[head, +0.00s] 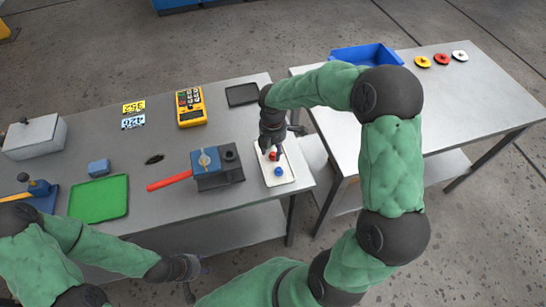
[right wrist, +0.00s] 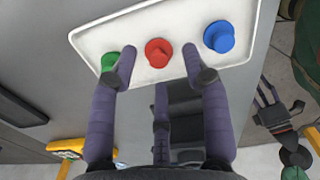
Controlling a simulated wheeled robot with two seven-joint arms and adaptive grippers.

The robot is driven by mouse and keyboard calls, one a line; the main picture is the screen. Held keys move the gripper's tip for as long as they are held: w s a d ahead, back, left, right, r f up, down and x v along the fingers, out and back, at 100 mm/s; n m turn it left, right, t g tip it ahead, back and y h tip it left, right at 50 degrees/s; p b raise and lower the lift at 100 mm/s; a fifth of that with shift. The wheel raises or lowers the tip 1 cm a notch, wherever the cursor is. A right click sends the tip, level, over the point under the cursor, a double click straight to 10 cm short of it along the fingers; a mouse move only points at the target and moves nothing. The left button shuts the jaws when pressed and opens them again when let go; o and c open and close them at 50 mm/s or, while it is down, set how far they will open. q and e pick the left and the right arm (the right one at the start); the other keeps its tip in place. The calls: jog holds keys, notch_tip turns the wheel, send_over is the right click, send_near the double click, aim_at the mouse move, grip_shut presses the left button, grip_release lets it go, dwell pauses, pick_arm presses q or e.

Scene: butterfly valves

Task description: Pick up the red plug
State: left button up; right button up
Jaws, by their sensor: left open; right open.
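The red plug (right wrist: 158,52) stands in the middle of a white tray (right wrist: 105,38), between a green plug (right wrist: 110,62) and a blue plug (right wrist: 219,36). In the head view the red plug (head: 273,156) shows just below my right gripper (head: 272,146), and the blue plug (head: 278,171) is nearer the front. My right gripper (right wrist: 159,62) is open, with its fingers pointing at the tray and the red plug between them in the picture. Contact cannot be told. My left gripper (head: 196,285) is at the bottom left, away from the tray.
A blue valve block with a red handle (head: 170,181) stands left of the tray. A yellow meter (head: 191,106), a black tray (head: 242,94) and a green tray (head: 99,198) lie on the same table. A second table (head: 465,105) with a blue bin (head: 366,54) stands right.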

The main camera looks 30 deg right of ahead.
aim_at(273, 153)
notch_tip(273, 153, down, 3)
jog(key=shift+f+b, duration=0.1)
jog(key=shift+b, duration=0.25)
jog(key=c, duration=0.7)
jog(key=shift+o, duration=0.2)
jog(key=shift+r, duration=0.25)
